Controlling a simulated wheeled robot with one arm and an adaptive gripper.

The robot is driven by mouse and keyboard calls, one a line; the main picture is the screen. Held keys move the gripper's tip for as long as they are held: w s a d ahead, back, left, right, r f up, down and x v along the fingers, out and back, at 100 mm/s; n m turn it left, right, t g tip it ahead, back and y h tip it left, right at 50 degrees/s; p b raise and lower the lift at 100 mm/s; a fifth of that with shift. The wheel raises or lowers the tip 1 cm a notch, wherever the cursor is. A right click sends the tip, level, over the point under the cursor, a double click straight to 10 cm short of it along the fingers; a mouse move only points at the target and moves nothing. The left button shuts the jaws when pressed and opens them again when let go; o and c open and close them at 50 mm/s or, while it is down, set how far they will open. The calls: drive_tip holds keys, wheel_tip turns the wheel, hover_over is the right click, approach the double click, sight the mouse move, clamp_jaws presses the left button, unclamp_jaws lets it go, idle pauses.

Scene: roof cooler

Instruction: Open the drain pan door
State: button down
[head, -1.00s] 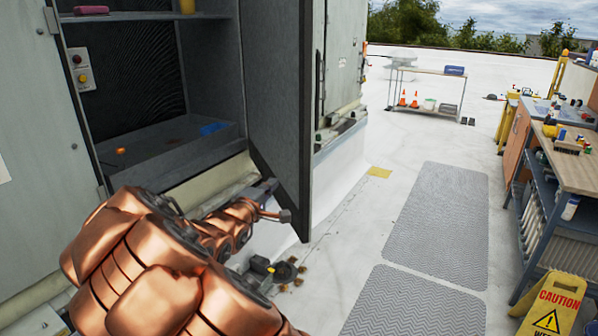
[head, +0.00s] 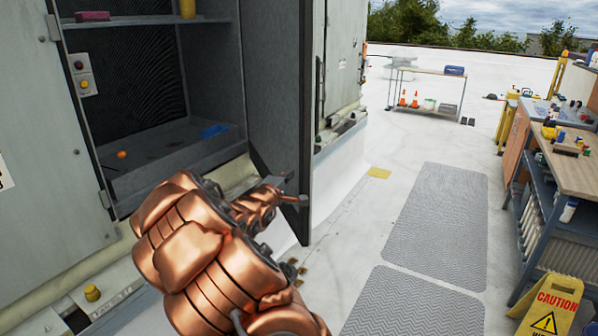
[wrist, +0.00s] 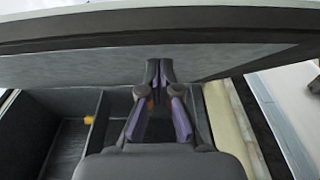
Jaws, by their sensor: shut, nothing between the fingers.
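The drain pan door (head: 278,90) is a tall dark grey panel in the head view. It stands swung out from the cooler's cabinet, with the opening uncovered. Inside is the drain pan (head: 165,160), a grey tray low in the cabinet. My gripper (head: 288,186) is at the inner side of the door, near its lower part. In the wrist view my gripper (wrist: 160,68) is shut and empty. Its fingertips are at the door's inner face (wrist: 215,55); I cannot tell whether they touch. The door's handle is not in sight.
A shelf (head: 150,18) crosses the opening above the pan. A blue item (head: 214,130) and an orange item (head: 122,154) lie in the pan. Grey mats (head: 436,225) cover clear floor to the right. A workbench (head: 575,172) and a yellow caution sign (head: 552,306) stand at far right.

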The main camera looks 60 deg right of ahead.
sight(301, 172)
drive_tip(key=shift+s+d+p, duration=0.4)
drive_tip(key=shift+s+d, duration=0.7)
drive_tip(key=shift+d, duration=0.3)
